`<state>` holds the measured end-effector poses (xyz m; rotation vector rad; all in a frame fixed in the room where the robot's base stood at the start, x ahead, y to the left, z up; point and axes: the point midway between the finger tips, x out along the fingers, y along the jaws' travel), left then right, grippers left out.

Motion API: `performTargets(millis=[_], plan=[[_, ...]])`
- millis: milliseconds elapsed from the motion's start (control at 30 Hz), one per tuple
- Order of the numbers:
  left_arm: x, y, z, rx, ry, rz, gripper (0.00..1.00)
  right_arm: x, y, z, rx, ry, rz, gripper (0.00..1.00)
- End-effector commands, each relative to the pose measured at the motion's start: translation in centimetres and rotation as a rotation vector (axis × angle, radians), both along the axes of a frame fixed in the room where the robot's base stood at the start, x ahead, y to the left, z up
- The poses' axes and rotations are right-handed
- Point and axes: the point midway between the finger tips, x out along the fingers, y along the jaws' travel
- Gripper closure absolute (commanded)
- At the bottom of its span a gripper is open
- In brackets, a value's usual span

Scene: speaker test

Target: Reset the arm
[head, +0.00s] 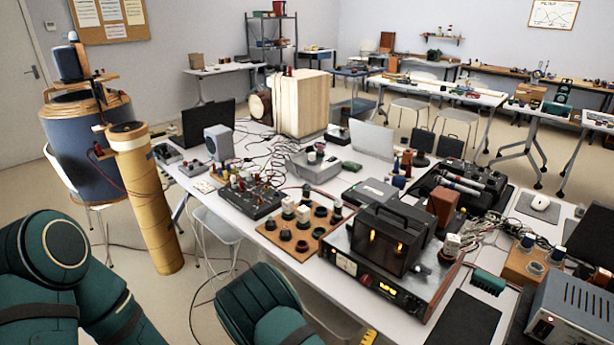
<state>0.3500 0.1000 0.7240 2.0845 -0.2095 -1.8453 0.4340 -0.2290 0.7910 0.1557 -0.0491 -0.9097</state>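Teal, rounded links of my own arm fill the lower left corner of the head view, with dark bands around them. Another teal, ribbed part, which looks like mine too, rises from the bottom edge in front of the table (218,200). No fingers of either gripper show, so I cannot see whether they are open or shut.
The table is crowded: an amplifier with glowing tubes (395,243), a board of round drivers (302,228), a wooden speaker box (301,103), and many cables. A tan cylinder (145,200) stands left of it. Some floor is free between the cylinder and table.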

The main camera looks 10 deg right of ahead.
Motion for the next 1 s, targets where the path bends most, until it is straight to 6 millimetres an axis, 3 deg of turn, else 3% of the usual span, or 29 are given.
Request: performTargets(millis=[67,167,267,300,400,500,600,733,900,1000], plan=[[0.0,0.0,0.0,0.000,0.000,0.000,0.37,-1.9,-1.5,-0.9,0.049,0.040,-0.115,0.37],[0.0,0.0,0.0,0.000,0.000,0.000,0.37,-6.4,-3.5,-3.1,0.172,0.123,-0.357,0.37],[0.0,0.0,0.0,0.000,0.000,0.000,0.37,-12.6,-3.7,-5.8,0.369,0.217,-0.671,0.37],[0.0,0.0,0.0,0.000,0.000,0.000,0.37,-15.0,-2.9,-6.8,0.464,0.246,-0.797,0.37],[0.0,0.0,0.0,0.000,0.000,0.000,0.37,-19.6,0.5,-8.7,0.716,0.289,-1.083,0.37],[0.0,0.0,0.0,0.000,0.000,0.000,0.37,-21.7,5.3,-9.7,0.994,0.271,-1.332,0.37],[0.0,0.0,0.0,0.000,0.000,0.000,0.37,-21.0,10.0,-9.9,1.285,0.182,-1.538,0.37],[0.0,0.0,0.0,0.000,0.000,0.000,0.37,-16.9,13.8,-9.1,1.636,-0.043,-1.716,0.37],[0.0,0.0,0.0,0.000,0.000,0.000,0.37,-11.2,14.1,-7.5,1.923,-0.388,-1.795,0.37],[0.0,0.0,0.0,0.000,0.000,0.000,0.37,-9.3,13.4,-6.9,1.997,-0.526,-1.797,0.37]])
